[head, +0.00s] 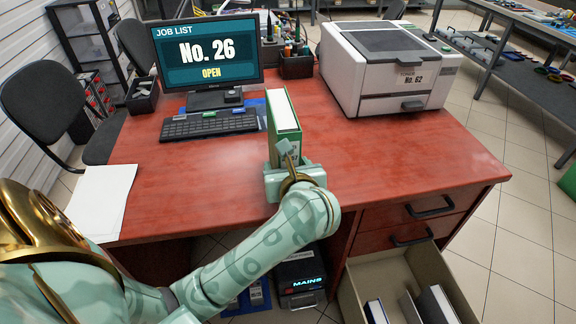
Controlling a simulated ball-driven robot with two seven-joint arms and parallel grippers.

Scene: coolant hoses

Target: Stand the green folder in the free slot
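The green folder (283,115) stands upright on the red desk, its white page edges facing up and its spine towards me. My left gripper (288,160) is at the lower part of the spine and hides the folder's bottom end. The fingers are largely covered by the gripper body, so I cannot tell whether they are closed on the folder. An open beige drawer (357,300) is at the lower right, cut off by the frame. It holds a blue-and-white folder (376,312) and a dark-and-white one (438,303), with gaps around them. My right gripper is out of view.
A monitor (208,50), keyboard (209,122) and pen holder (297,65) stand behind the folder. A printer (385,65) is at the back right. White paper (97,200) lies at the desk's left edge. The desk's right front is clear. Two shut drawers sit above the open one.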

